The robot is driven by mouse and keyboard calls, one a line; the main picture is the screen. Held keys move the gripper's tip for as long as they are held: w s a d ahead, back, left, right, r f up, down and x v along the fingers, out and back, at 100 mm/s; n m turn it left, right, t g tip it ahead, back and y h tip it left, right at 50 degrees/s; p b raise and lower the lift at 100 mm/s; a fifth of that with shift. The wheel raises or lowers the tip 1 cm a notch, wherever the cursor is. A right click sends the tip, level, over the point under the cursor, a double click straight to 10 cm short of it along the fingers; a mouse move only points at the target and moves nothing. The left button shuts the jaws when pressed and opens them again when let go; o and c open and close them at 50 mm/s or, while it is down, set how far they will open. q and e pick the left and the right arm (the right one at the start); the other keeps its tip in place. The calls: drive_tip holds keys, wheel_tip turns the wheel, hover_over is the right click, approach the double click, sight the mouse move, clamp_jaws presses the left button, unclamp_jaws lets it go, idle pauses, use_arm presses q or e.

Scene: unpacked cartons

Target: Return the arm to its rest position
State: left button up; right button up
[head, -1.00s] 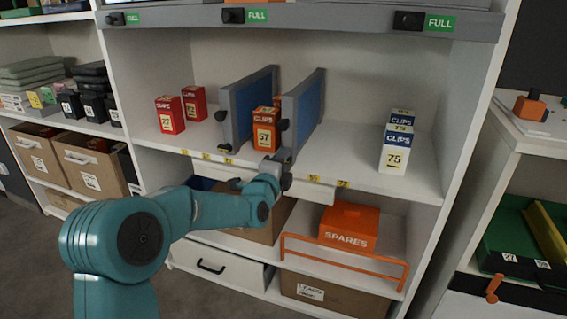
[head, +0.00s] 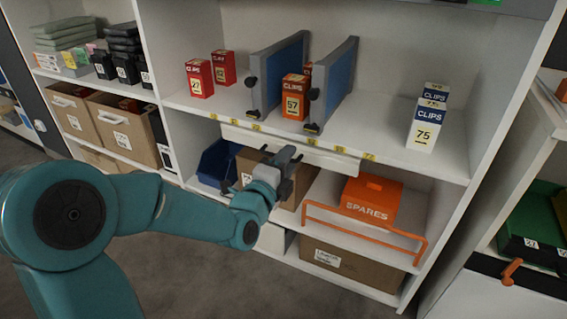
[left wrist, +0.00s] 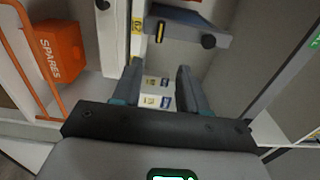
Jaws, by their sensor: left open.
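My left arm comes in from the left in the head view, teal and bent at the elbow. Its gripper (head: 284,162) is open and empty, in front of the shelf's front edge and below the orange CLIPS box marked 57 (head: 293,101). That box stands upright between two grey and blue dividers (head: 279,77) on the shelf. In the left wrist view the two fingers (left wrist: 157,88) stand apart with no object held; pale boxes with labels show beyond the gap. My right gripper is not in view.
Red CLIPS boxes (head: 199,78) stand left on the shelf (head: 385,133), and white and blue CLIPS boxes (head: 425,125) stand right. Below are a blue bin (head: 214,163), an orange SPARES box (head: 370,203) and an orange rail (head: 349,231). The floor in front is clear.

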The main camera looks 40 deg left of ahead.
use_arm(q)
drive_tip(key=shift+v, duration=0.75)
drive_tip(key=s+d+f+n+g+h, duration=0.1)
drive_tip(key=d+f+g+h, duration=0.3)
drive_tip(key=f, duration=0.6)
drive_tip(key=s+d+f+g, duration=0.1)
drive_tip(key=d+f, duration=0.5)
drive_tip(key=f, duration=0.3)
drive_tip(key=s+d+f+n+g+h, duration=0.1)
drive_tip(key=d+f+g+h, duration=0.3)
drive_tip(key=f, duration=0.6)
drive_tip(key=s+d+f+n+g, duration=0.3)
drive_tip(key=s+d+f+n, duration=0.15)
drive_tip(key=s+f, duration=0.2)
drive_tip(key=s+d+f+n+g, duration=0.3)
drive_tip(key=s+d+f+n, duration=0.15)
drive_tip(key=s, duration=0.25)
drive_tip(key=s+r+n+g+p, duration=0.1)
drive_tip(key=s+r+n+p, duration=0.1)
drive_tip(key=r+p, duration=1.4)
drive_tip(key=s+d+r+n+g+p, duration=0.1)
drive_tip(key=r+n+p, duration=0.3)
drive_tip(key=r+p, duration=1.1)
drive_tip(key=shift+s+r+p, duration=0.4)
drive_tip(key=shift+s+p, duration=0.05)
drive_tip(key=shift+p, duration=0.4)
